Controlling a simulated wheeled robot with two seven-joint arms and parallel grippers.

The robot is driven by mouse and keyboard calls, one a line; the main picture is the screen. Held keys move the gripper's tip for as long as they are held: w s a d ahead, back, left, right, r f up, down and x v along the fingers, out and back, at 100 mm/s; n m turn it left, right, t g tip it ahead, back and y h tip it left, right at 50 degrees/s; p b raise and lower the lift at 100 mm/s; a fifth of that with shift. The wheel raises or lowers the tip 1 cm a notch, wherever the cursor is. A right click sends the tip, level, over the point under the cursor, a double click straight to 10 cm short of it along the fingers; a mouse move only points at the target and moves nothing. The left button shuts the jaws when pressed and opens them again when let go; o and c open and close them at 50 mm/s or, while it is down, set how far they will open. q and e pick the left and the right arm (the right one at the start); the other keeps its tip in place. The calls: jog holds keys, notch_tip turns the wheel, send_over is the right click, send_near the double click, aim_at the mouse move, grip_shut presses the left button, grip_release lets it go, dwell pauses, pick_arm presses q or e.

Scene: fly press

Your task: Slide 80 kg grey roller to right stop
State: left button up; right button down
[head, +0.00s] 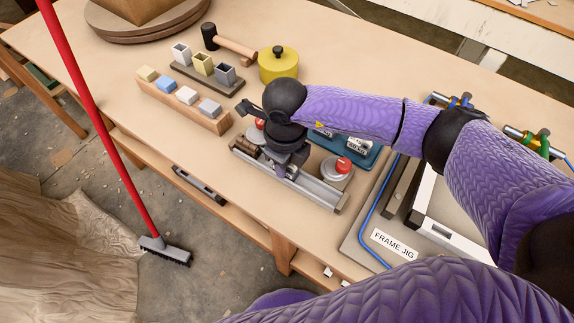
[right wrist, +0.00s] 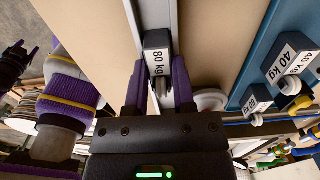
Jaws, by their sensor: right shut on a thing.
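The grey roller block (right wrist: 155,42), with a white "80 kg" label, sits on a long grey rail (right wrist: 157,10) in the right wrist view. My right gripper (right wrist: 160,88) is shut on it, with a purple finger on each side. In the head view, my right gripper (head: 284,168) is at the middle of the rail (head: 312,186) and hides the roller. The rail's right end piece (head: 342,204) stands apart from the gripper. A dark gripper-like shape, apparently my left gripper (right wrist: 14,62), shows at the left edge of the wrist view; its fingers are unclear.
A red-topped round weight (head: 336,172) stands behind the rail's right part. A blue tray (head: 374,158) with labelled blocks lies behind. A wooden block row (head: 183,108) is left; the frame jig (head: 360,235) is right. Bare tabletop lies in front of the rail.

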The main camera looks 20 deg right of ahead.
jog(key=shift+s, duration=0.1)
jog(key=shift+s+d+r+p, duration=0.1)
jog(key=shift+s+d+p, duration=0.35)
jog(key=shift+p, duration=0.05)
jog(key=shift+s+d, duration=0.2)
jog(key=shift+s, duration=0.1)
jog(key=shift+s+d, duration=0.1)
jog(key=shift+p, duration=0.3)
jog(key=shift+s+d+p, duration=0.65)
jog(key=shift+s+d, duration=0.05)
jog(key=shift+s, duration=0.25)
jog(key=shift+s+d, duration=0.1)
jog(key=shift+s, duration=0.05)
jog(key=shift+s+d+p, duration=0.55)
jog(key=shift+s, duration=0.1)
jog(key=shift+s+d, duration=0.1)
jog(key=shift+s, duration=0.05)
